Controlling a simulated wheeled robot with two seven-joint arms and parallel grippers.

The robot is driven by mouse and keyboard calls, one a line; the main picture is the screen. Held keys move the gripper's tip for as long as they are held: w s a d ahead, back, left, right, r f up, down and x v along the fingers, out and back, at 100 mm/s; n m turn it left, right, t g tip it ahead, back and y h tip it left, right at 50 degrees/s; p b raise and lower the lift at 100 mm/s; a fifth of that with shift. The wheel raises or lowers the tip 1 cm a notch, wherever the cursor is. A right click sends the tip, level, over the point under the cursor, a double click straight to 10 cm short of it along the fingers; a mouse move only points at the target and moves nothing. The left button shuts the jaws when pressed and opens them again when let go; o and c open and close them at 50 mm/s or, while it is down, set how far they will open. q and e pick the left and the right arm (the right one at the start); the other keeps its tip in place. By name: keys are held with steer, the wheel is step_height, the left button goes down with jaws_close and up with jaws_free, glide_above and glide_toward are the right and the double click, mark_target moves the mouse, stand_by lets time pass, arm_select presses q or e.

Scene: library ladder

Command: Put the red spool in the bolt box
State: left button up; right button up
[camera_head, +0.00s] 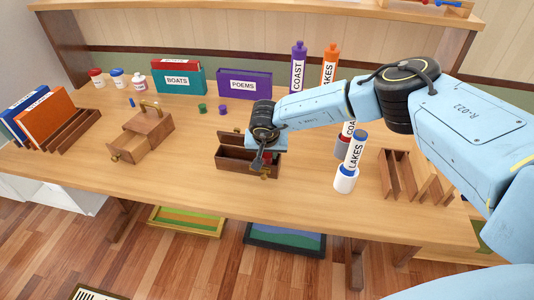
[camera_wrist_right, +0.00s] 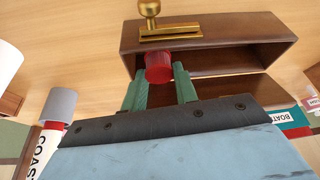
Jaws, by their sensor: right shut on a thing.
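My right gripper (camera_head: 262,160) is shut on the red spool. In the right wrist view the red spool (camera_wrist_right: 158,67) sits between the two green fingers (camera_wrist_right: 160,88). A dark brown wooden box (camera_head: 233,165) with a brass knob lies under and around the gripper in the head view. In the right wrist view the open box (camera_wrist_right: 215,58) is just beyond the spool, its brass fitting near the top. I cannot tell whether the spool touches the box, and I see no label naming it the bolt box. My left gripper is not in view.
A lighter wooden box (camera_head: 147,130) with a brass handle and open drawer stands to the left. Green (camera_head: 202,108) and purple (camera_head: 222,109) spools lie behind. Labelled bottles (camera_head: 355,150) and a wooden rack (camera_head: 400,175) stand right. The table's front middle is clear.

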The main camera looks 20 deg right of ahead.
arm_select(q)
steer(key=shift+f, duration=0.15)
arm_select(e)
steer(key=shift+f, duration=0.4)
arm_select(q)
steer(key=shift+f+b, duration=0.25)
steer(key=shift+b, duration=0.15)
arm_select(e)
steer(key=shift+f, duration=0.35)
steer(key=shift+f, duration=0.15)
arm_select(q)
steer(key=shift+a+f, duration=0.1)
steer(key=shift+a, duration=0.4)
arm_select(e)
steer(key=o, duration=0.7)
steer(key=shift+c, duration=0.2)
steer(key=shift+r+p, duration=0.4)
steer(key=shift+r, duration=0.25)
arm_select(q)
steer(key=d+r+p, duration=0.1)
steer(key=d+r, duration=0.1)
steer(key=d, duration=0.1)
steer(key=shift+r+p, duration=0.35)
arm_select(e)
steer(key=v, duration=1.2)
